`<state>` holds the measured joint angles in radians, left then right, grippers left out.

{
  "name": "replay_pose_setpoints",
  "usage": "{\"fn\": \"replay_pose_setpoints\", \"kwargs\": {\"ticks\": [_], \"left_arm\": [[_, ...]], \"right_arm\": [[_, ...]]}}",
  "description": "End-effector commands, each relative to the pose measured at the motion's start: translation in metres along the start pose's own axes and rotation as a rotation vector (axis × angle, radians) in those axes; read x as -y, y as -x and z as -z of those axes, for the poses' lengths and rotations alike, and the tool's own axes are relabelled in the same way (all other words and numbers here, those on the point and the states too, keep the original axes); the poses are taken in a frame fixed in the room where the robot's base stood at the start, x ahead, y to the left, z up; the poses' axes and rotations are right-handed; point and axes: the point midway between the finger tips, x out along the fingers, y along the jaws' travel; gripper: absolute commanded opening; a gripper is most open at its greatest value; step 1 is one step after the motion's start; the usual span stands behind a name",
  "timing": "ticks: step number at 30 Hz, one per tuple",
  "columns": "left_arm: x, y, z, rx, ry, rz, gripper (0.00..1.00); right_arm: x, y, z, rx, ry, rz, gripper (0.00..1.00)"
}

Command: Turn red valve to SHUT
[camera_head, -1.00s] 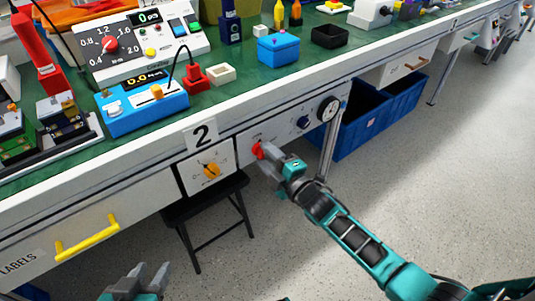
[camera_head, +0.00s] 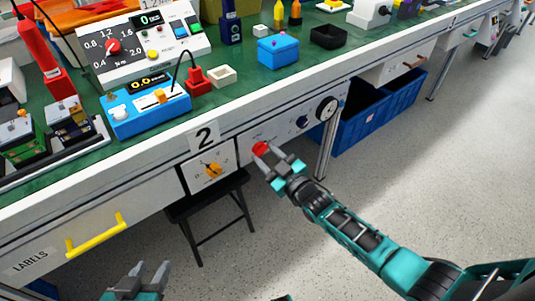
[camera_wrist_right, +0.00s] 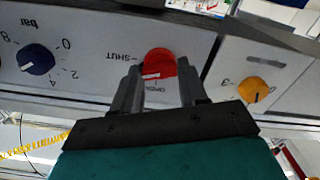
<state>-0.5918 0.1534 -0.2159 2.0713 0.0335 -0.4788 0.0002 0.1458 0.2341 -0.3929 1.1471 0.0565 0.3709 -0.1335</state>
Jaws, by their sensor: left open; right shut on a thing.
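The red valve (camera_head: 260,148) is a round knob on the bench's front panel, right of the number 2 plate. In the right wrist view the red valve (camera_wrist_right: 160,62) has a white mark at its lower edge, near the partly hidden OPEN label; the SHUT label (camera_wrist_right: 124,58) is to its left. My right gripper (camera_head: 266,160) is at the valve, with one finger on each side of it. In the right wrist view the gripper (camera_wrist_right: 160,77) is shut on the valve. My left gripper (camera_head: 143,279) is open and empty at the bottom, away from the bench.
Left of the valve is an orange knob (camera_head: 214,170); right are a blue knob (camera_head: 303,122) and a gauge (camera_head: 327,108). A black stool (camera_head: 208,205) stands below the panel. Blue crates (camera_head: 370,118) sit under the bench. The floor in front is clear.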

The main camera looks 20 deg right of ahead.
Motion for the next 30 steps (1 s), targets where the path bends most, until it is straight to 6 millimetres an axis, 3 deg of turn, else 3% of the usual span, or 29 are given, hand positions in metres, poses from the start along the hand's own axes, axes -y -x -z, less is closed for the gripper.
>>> {"fn": "replay_pose_setpoints", "kwargs": {"ticks": [13, 30], "left_arm": [[0.0007, 0.0024, 0.0010, 0.004, -0.001, 0.002, 0.43], [0.0000, 0.0025, 0.0017, 0.004, 0.003, 0.002, 0.43]], "right_arm": [[-0.0005, 0.0004, -0.0005, 0.001, -0.293, 0.000, 0.12], [-0.0004, 0.0004, -0.0009, 0.001, -0.371, -0.001, 0.12]]}}
